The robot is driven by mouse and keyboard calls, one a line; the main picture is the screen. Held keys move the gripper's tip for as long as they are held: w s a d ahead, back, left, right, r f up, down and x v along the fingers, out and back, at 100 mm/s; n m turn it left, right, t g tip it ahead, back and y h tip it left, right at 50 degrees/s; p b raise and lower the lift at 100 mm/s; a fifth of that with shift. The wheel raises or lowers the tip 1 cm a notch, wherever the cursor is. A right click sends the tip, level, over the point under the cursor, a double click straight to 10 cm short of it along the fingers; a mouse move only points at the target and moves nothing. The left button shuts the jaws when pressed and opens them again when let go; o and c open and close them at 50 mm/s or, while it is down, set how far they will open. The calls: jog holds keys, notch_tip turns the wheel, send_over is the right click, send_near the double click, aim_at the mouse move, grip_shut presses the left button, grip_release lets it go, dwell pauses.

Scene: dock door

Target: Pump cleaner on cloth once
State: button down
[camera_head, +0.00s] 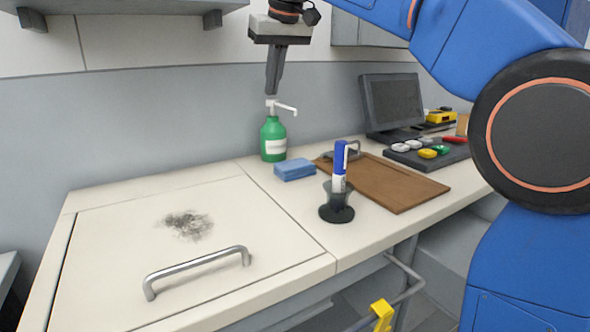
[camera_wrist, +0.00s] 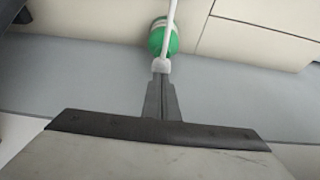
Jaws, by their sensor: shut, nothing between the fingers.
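A green bottle (camera_head: 273,139) with a white pump head (camera_head: 281,107) stands upright on the counter near the wall. My gripper (camera_head: 272,92) is shut and empty, pointing down just above the pump head. From this view I cannot tell whether the fingertips touch it. In the wrist view my gripper's tips (camera_wrist: 160,74) lie right at the pump top, with the green bottle (camera_wrist: 158,38) beyond. The blue folded cloth (camera_head: 294,169) lies on the counter to the right of the bottle, in front of it; the spout points right.
A monitor (camera_head: 392,103) is behind. A panel with a metal handle (camera_head: 197,267) and a dark smudge (camera_head: 186,224) fills the left.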

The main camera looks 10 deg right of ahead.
jog(key=shift+f, duration=0.9)
jog(key=shift+r, duration=1.15)
jog(key=shift+r, duration=3)
